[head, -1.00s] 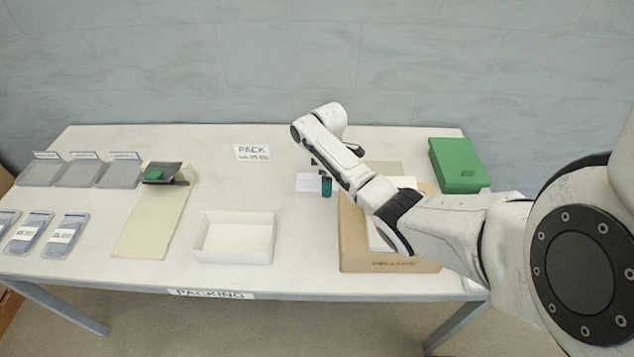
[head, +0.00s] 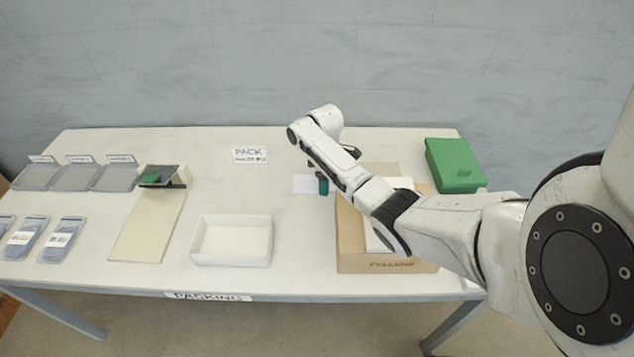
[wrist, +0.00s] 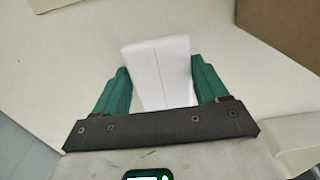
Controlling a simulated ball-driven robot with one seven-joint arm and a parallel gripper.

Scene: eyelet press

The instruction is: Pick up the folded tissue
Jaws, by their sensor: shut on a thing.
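The folded tissue (wrist: 160,72) is white, with a crease down its middle. In the wrist view it stands between the two green fingers of my gripper (wrist: 162,88) and reaches out past their tips. My gripper is shut on it. In the head view my gripper (head: 323,186) is low over the back middle of the table, left of the carton, with one green finger showing. A flat white piece (head: 305,184) shows just left of that finger; I cannot tell whether it is the tissue.
A brown open carton (head: 388,264) stands right of my gripper, under my forearm. A green box (head: 454,165) is at the back right. A white tray (head: 232,258) sits front middle. A cream strip (head: 148,226) and grey trays (head: 75,178) are left. Table between is clear.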

